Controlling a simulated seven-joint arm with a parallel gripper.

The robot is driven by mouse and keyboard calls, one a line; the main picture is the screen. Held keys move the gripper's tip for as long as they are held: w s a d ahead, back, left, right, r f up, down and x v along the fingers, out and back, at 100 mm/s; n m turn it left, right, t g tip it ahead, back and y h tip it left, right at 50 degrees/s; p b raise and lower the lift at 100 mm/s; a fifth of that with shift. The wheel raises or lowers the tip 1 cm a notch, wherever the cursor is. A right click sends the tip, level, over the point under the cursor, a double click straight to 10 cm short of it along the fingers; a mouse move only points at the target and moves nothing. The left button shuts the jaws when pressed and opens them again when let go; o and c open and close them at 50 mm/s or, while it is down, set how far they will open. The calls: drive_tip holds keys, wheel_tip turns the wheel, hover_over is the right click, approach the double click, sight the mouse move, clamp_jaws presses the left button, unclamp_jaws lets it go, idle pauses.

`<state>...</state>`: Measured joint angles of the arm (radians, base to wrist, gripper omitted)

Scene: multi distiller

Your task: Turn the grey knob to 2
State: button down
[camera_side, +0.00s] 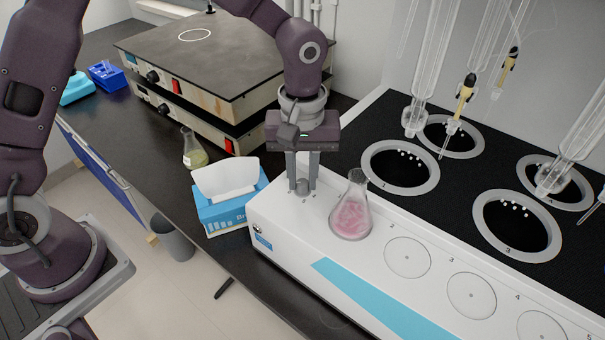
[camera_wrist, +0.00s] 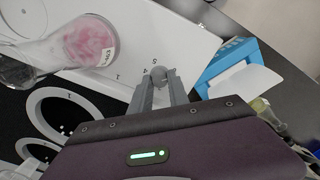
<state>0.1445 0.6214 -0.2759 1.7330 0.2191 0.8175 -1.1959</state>
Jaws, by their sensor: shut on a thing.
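The grey knob (camera_side: 303,187) is on the left end of the white distiller's (camera_side: 386,285) top. My gripper (camera_side: 302,181) points straight down at it with a finger on each side, shut on the knob. In the wrist view the knob (camera_wrist: 159,74) sits between my two fingertips (camera_wrist: 160,80). Small dial numbers are printed around it, partly hidden by the fingers. Which number the knob points to cannot be told.
A flask of pink liquid (camera_side: 351,212) stands close to the right of my gripper. A blue tissue box (camera_side: 222,215) is close on the left. Heating wells, such as the nearest one (camera_side: 371,165), and glass tubes (camera_side: 427,60) stand behind and right. A two-tier hotplate (camera_side: 215,60) stands at the back left.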

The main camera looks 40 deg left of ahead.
drive_tip(key=shift+m, duration=0.3)
drive_tip(key=m, duration=0.4)
drive_tip(key=shift+m, duration=0.3)
drive_tip(key=m, duration=1)
drive_tip(key=shift+d+m, duration=0.1)
drive_tip(key=shift+m, duration=0.3)
drive_tip(key=m, duration=0.5)
drive_tip(key=shift+m, duration=0.3)
drive_tip(key=c, duration=1.3)
unclamp_jaws()
drive_tip(key=shift+o, duration=0.2)
